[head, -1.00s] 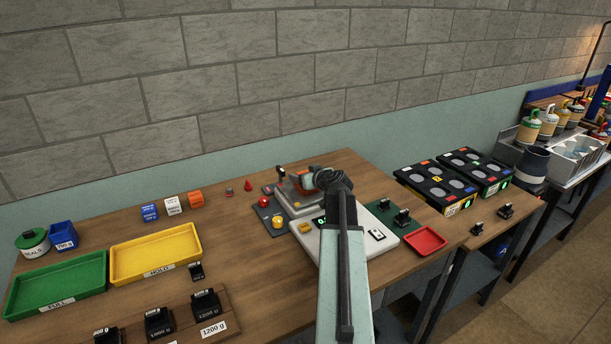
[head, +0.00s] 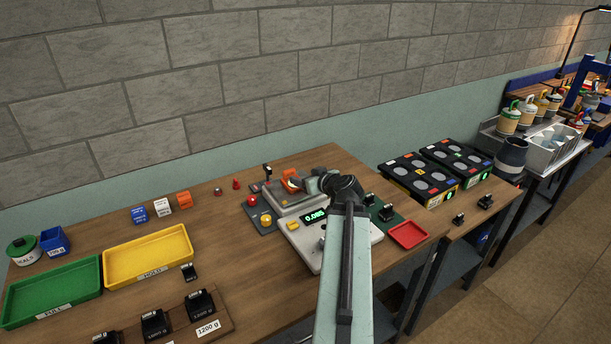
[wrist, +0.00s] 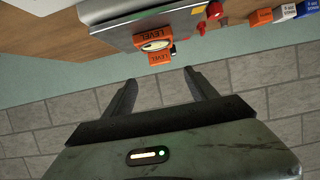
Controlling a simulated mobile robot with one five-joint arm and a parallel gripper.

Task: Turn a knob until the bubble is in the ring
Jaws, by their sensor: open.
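The scale (head: 300,236) stands on the wooden bench with a lit green display (head: 315,215). At its back is an orange part (head: 292,182), partly hidden by my wrist. In the wrist view, an orange block marked LEVEL (wrist: 152,31) sits on the scale's edge with a pale oval window (wrist: 156,45). A second LEVEL label (wrist: 160,57) shows below it. The bubble and ring are too small to tell. No levelling knob shows clearly. My gripper (wrist: 160,82) is open and empty, its fingers pointing towards the LEVEL block, apart from it.
A dark pad bears a red button (head: 252,200) and a yellow button (head: 266,219) left of the scale. A red tray (head: 408,235) lies to the right. Yellow (head: 148,256) and green trays (head: 52,291) lie to the left. The grey wall (wrist: 45,125) is behind.

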